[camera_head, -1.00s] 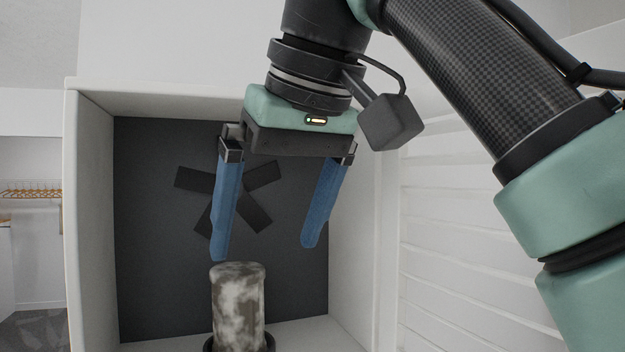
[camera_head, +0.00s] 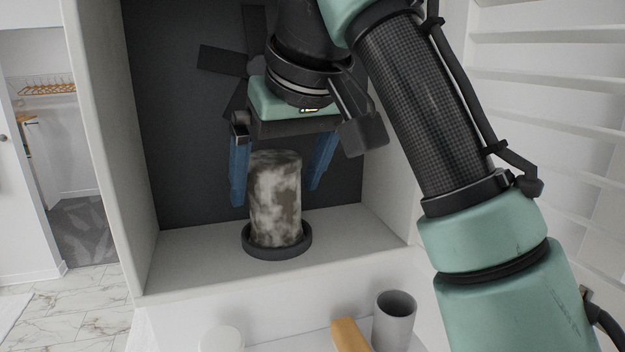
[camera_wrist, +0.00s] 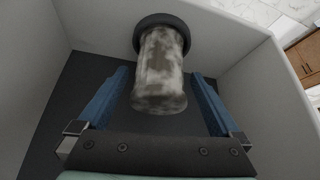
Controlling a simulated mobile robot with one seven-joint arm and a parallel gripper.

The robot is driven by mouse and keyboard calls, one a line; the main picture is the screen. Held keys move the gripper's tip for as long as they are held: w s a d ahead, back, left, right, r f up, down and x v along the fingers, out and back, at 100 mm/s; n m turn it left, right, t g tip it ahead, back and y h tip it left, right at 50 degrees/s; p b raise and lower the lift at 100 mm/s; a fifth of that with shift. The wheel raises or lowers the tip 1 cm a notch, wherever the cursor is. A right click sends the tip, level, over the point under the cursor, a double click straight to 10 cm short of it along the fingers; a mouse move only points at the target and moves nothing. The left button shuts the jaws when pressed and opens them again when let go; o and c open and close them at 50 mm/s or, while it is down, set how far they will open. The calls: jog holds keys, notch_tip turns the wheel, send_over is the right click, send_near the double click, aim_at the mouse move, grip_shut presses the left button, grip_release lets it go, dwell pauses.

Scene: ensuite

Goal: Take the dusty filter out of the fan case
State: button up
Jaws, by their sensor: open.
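The dusty filter (camera_head: 275,200) is a mottled grey-white and brown cylinder. It stands upright in a dark round holder (camera_head: 277,252) on the floor of the white fan case (camera_head: 180,262). My gripper (camera_head: 275,198) is open, with its two blue fingers pointing down behind and to either side of the filter's upper part. In the wrist view the filter (camera_wrist: 162,75) appears between the open fingers, with clear gaps on both sides. Whether the fingers are level with it in depth is hard to tell.
A dark fan (camera_head: 228,62) is on the case's back panel. The case's side walls stand close on both sides. Below the front edge are a grey cup (camera_head: 394,318), an orange-tan block (camera_head: 351,336) and a white round object (camera_head: 222,339).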

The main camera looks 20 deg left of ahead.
jog(key=shift+p+x, duration=0.3)
jog(key=shift+x, duration=1.1)
jog(key=shift+r, duration=0.1)
jog(key=shift+c, duration=0.3)
jog(key=shift+c, duration=1.1)
jog(key=c, duration=1)
jog(key=shift+o, duration=0.2)
jog(key=shift+r, duration=0.4)
jog(key=shift+r, duration=0.3)
jog(key=shift+r, duration=1.55)
